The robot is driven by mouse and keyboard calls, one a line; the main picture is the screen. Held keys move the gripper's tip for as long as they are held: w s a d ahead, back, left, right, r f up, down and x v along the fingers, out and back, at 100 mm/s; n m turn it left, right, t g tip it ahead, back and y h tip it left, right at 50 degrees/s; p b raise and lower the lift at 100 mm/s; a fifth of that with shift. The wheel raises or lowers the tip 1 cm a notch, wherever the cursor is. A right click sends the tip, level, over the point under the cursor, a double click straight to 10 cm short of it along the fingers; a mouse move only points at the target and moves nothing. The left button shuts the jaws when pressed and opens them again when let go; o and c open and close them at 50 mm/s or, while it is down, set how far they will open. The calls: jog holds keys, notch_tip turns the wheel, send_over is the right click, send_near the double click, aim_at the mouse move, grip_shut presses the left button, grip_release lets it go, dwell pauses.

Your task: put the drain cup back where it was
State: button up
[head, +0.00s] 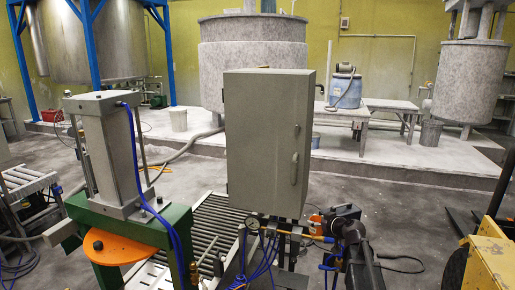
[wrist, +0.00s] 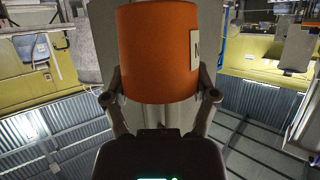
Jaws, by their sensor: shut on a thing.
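An orange cup (wrist: 158,55) with a white label at its right side fills the top middle of the wrist view. I take it to be the drain cup. My gripper (wrist: 160,98) is shut on it, with one finger on each side. In the head view the orange cup (head: 316,224) shows only in part, right below the grey cabinet and beside my dark gripper (head: 327,226). The cup's far side is hidden, and I cannot tell whether it touches anything beyond the fingers.
The grey cabinet (head: 265,145) stands close by. Below it are a pressure gauge (head: 252,222), brass fittings and blue hoses (head: 262,262). The green press (head: 130,225) with its orange plate (head: 120,250) and a roller conveyor (head: 215,225) stand left. Yellow machinery (head: 490,265) is at right.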

notch_tip(320, 180, up, 11)
jog(key=p, duration=1)
jog(key=shift+s, duration=0.1)
dwell(0.4)
